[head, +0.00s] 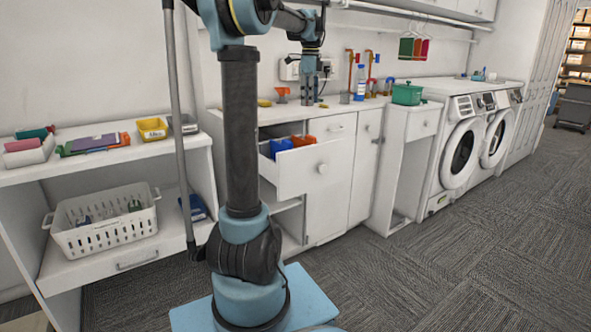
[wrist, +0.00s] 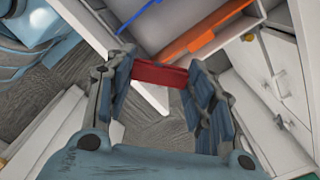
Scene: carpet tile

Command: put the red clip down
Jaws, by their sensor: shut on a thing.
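The red clip (wrist: 158,75) is a flat red piece held crosswise between the two fingertips of my gripper (wrist: 158,78) in the wrist view. In the head view my gripper (head: 308,90) points down over the white counter (head: 340,108); I cannot make out the clip there. The wrist view shows an open drawer with blue and orange things, and grey carpet, beyond the clip. I cannot tell how far the clip is above any surface.
The open drawer (head: 300,178) juts out below the counter. A blue bottle (head: 360,84), a green pot (head: 407,94) and taps stand to the right. A shelf at left bears a white basket (head: 103,238) and a yellow box (head: 152,128). Washing machines stand at far right.

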